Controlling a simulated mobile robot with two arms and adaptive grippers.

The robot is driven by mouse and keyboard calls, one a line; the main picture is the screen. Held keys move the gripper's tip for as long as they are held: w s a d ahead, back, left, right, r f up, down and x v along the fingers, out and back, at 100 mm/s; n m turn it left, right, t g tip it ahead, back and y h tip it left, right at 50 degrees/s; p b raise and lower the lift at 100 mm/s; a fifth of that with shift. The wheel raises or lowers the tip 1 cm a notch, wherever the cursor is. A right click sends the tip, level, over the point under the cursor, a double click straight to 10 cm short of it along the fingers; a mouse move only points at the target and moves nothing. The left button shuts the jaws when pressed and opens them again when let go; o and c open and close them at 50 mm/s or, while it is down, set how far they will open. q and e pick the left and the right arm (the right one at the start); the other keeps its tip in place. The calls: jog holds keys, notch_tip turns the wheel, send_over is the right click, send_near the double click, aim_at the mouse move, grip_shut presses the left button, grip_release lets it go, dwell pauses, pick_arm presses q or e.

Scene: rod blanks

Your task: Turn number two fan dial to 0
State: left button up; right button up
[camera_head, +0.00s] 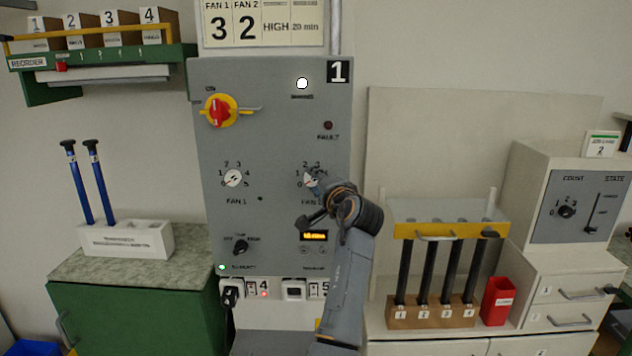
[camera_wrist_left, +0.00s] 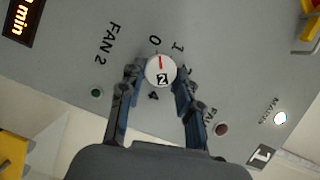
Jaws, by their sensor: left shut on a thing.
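The number two fan dial (camera_wrist_left: 161,74) is a small white knob with a red line and a 2 on its face. In the left wrist view my left gripper (camera_wrist_left: 160,88) is shut on it, one finger on each side. The red line points close to the printed 0; whether it is exactly in line I cannot tell. In the head view the dial (camera_head: 311,176) is partly hidden by my left gripper (camera_head: 314,188), which reaches the grey panel (camera_head: 270,140) from below. My right gripper is not in view.
The fan 1 dial (camera_head: 233,178) sits left on the same panel, below a red and yellow switch (camera_head: 220,111). A lower knob (camera_head: 240,247) and a lit display (camera_head: 314,236) are below. A rack of dark rods (camera_head: 430,315) stands right of my arm.

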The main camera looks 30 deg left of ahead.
pick_arm(q)
jog(key=shift+n+h, duration=0.3)
jog(key=shift+n, duration=0.1)
jog(key=o, duration=1.1)
jog(key=shift+o, duration=0.2)
jog(key=shift+d, duration=0.1)
jog(key=v, duration=0.7)
jog(key=shift+s+d, duration=0.1)
jog(key=shift+s, duration=0.05)
